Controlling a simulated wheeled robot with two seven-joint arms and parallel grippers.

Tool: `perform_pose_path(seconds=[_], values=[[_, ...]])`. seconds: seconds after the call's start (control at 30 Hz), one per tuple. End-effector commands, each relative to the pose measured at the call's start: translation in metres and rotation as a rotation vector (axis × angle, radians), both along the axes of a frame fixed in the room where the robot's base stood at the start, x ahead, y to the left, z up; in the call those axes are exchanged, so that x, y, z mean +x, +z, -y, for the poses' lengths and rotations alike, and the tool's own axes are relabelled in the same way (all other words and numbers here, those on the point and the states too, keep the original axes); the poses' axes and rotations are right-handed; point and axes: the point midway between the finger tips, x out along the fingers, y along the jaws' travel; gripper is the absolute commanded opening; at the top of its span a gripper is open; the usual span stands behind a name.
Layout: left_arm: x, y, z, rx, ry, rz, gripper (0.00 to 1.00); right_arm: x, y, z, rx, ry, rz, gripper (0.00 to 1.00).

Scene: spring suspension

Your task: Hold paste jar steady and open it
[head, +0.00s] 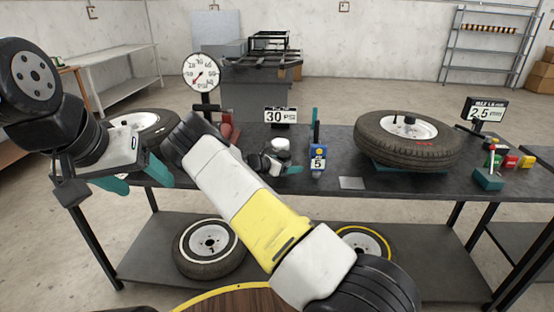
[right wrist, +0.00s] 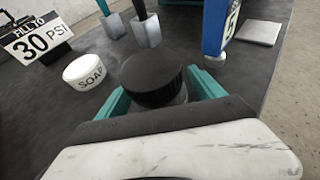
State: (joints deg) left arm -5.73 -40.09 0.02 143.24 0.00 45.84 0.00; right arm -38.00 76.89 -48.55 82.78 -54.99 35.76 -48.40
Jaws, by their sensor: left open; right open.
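The paste jar (right wrist: 152,80), with a round black lid, stands on the dark table in the right wrist view. My right gripper (right wrist: 155,95) is open, with one teal finger on each side of the jar; I cannot tell whether they touch it. In the head view my right gripper (head: 284,168) is low at the middle of the table, and the jar cannot be made out clearly there. My left gripper (head: 138,180) is open and empty, above the table's front left edge, well apart from the jar.
A white soap bowl (right wrist: 86,72) stands close to the jar. Nearby are a 30 PSI sign (head: 281,115) and a blue gauge (head: 318,160). A wheel (head: 408,140) lies on the right, another (head: 150,124) at the left. My right forearm crosses the table's front.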

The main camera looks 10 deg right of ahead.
Motion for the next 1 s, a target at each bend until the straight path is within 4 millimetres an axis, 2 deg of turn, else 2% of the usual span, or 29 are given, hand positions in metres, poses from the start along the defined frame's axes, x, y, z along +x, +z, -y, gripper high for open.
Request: perform_pose_path(seconds=[0.1,0.47,0.77,1.0], values=[[0.0,0.0,0.0,0.0,0.0,0.0,0.68,0.0,0.0,0.0,0.0,0.001,0.0,0.78],[0.0,0.0,0.0,0.0,0.0,0.0,0.68,0.0,0.001,0.0,0.0,0.0,0.0,0.07],[0.0,0.0,0.0,0.0,0.0,0.0,0.68,0.0,0.002,0.0,-0.001,0.0,0.0,0.05],[0.0,0.0,0.0,0.0,0.0,0.0,0.68,0.001,0.013,0.002,-0.001,-0.002,0.001,0.05]])
